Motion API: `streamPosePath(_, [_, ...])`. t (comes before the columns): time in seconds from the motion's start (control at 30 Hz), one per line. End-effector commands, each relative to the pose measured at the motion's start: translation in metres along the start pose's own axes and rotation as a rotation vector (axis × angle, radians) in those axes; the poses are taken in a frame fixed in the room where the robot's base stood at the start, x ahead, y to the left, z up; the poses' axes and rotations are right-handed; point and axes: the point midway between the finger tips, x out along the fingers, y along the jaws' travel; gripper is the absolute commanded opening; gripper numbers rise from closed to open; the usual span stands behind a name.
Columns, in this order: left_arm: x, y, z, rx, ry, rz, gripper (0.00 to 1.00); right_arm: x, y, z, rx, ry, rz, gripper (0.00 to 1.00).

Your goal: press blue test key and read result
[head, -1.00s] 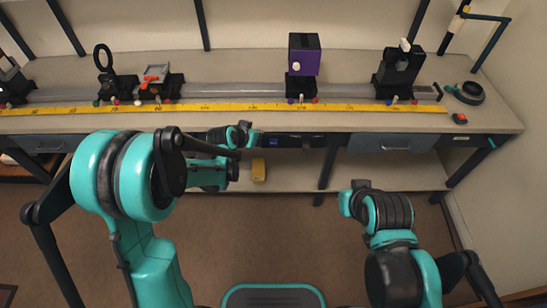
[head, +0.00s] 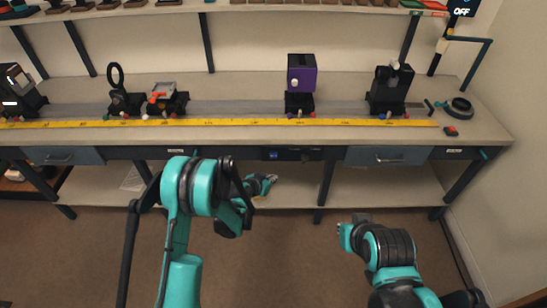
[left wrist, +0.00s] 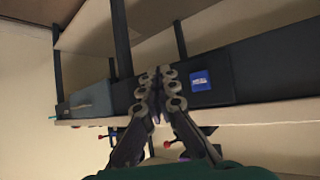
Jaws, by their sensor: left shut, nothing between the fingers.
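The blue test key (head: 273,155) is a small blue square on the dark front panel under the bench top. It also shows in the left wrist view (left wrist: 199,80), with white lettering too small to read. My left gripper (head: 271,178) is shut and empty, below the key in the head view. In the left wrist view its fingertips (left wrist: 158,76) are together, left of the key and apart from it in the picture. A dark display (head: 461,12) at the top right reads "OFF". My right arm shows at the lower right; its fingers cannot be made out.
The bench top (head: 240,88) carries a rail with a yellow ruler (head: 240,121), a purple box (head: 301,75) and several black mounts. Grey drawers (head: 388,156) flank the front panel. A lower shelf (head: 380,185) runs beneath. Floor in front is clear.

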Motion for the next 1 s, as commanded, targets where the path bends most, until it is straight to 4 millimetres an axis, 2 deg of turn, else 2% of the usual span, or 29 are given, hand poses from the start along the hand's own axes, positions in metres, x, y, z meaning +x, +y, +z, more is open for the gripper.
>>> streamPosePath(0.17, [0.007,-0.006,-0.005,0.000,0.000,0.000,0.00,0.000,0.000,0.000,0.000,0.000,0.000,0.00])
streamPosePath(0.7, [0.055,-0.040,-0.040,0.000,0.000,0.000,0.00,0.000,0.000,0.000,0.000,0.000,0.000,0.00])
streamPosePath(1.0, [0.061,-0.045,-0.045,-0.001,0.000,0.000,0.00,0.000,0.000,0.000,0.000,0.000,0.000,0.00])
